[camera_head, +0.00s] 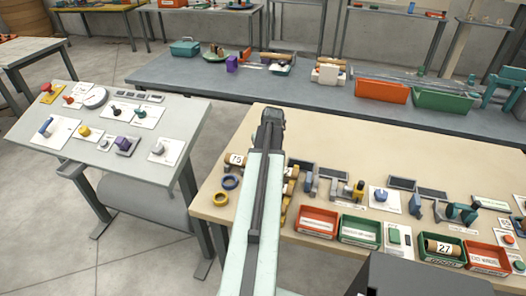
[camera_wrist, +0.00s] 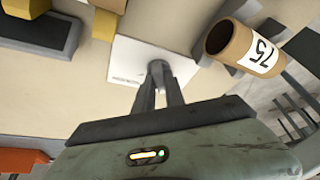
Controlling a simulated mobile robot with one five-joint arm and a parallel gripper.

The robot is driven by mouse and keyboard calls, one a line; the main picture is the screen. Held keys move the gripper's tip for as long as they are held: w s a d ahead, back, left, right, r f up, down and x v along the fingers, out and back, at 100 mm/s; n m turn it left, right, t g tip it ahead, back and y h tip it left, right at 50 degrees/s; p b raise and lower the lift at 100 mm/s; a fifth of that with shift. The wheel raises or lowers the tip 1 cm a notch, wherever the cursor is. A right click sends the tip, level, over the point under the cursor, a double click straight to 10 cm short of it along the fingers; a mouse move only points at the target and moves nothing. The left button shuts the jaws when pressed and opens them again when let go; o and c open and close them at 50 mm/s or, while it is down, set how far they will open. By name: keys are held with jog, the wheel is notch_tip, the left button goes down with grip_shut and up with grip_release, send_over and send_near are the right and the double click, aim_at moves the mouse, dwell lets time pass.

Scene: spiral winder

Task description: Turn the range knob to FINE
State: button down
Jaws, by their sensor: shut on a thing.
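A small grey knob (camera_wrist: 157,67) stands on a white plate (camera_wrist: 125,72) in the wrist view. The plate carries small printed marks, too small to read. My gripper (camera_wrist: 160,82) is shut on this knob, with its two fingertips against the knob's sides. The fingers hide part of the knob, so I cannot tell which setting it points to.
A cardboard tube (camera_wrist: 243,47) labelled 75 lies just right of the plate in the wrist view. A dark block (camera_wrist: 40,32) and yellow parts are at the left. In the head view, red (camera_head: 317,222) and green (camera_head: 360,231) bins line the tan table's (camera_head: 325,135) near edge.

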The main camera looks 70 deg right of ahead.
jog(key=shift+n+y, duration=0.3)
jog(key=shift+n, duration=0.6)
jog(key=shift+t, duration=0.3)
jog(key=c, duration=1.4)
grip_release()
jog(key=shift+s, duration=0.1)
jog(key=p+v, duration=0.7)
jog(key=shift+r, duration=0.35)
jog(key=shift+s, duration=0.1)
